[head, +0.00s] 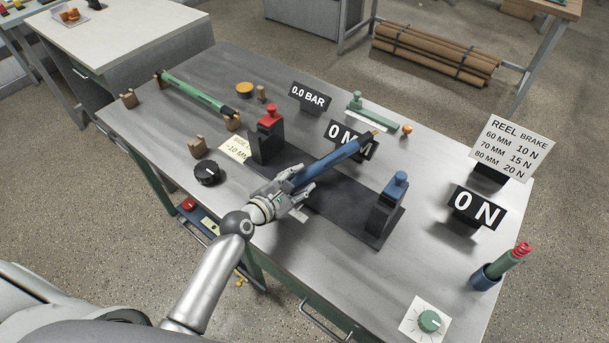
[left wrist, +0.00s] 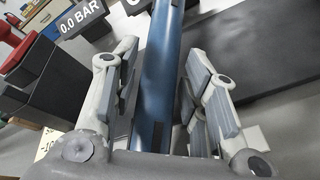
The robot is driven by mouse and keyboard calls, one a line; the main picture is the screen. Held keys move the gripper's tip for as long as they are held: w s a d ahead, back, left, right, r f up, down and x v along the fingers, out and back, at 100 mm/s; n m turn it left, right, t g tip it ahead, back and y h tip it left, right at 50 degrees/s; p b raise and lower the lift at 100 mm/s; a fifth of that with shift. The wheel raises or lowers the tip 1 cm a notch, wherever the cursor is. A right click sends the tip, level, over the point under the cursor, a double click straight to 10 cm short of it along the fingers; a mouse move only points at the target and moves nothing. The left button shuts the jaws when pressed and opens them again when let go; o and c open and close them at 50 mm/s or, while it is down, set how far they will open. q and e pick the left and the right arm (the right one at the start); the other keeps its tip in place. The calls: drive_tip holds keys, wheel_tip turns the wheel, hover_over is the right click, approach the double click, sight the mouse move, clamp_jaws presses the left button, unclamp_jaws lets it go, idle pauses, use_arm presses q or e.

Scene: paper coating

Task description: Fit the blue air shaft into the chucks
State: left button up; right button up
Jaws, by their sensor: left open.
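The blue air shaft (head: 335,160) slants across the black base between the two chucks, its brass-tipped end at the upper right. My left gripper (head: 297,191) is at the shaft's near end. In the left wrist view the shaft (left wrist: 162,75) runs between the gripper's two open fingers (left wrist: 163,100), with a gap visible on the right side. The red-topped chuck (head: 268,138) stands left of the shaft, the blue-topped chuck (head: 388,205) to its right. I cannot tell whether the shaft rests on anything. My right gripper is not in view.
A green shaft (head: 198,94) lies on wooden cradles at the back left. A black knob (head: 207,173), several signs such as the brake card (head: 508,146), and a blue cup holding a green-and-red roller (head: 500,268) stand around.

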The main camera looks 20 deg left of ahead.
use_arm(q)
drive_tip(key=shift+x, duration=1.05)
clamp_jaws()
drive_tip(key=shift+r, duration=0.15)
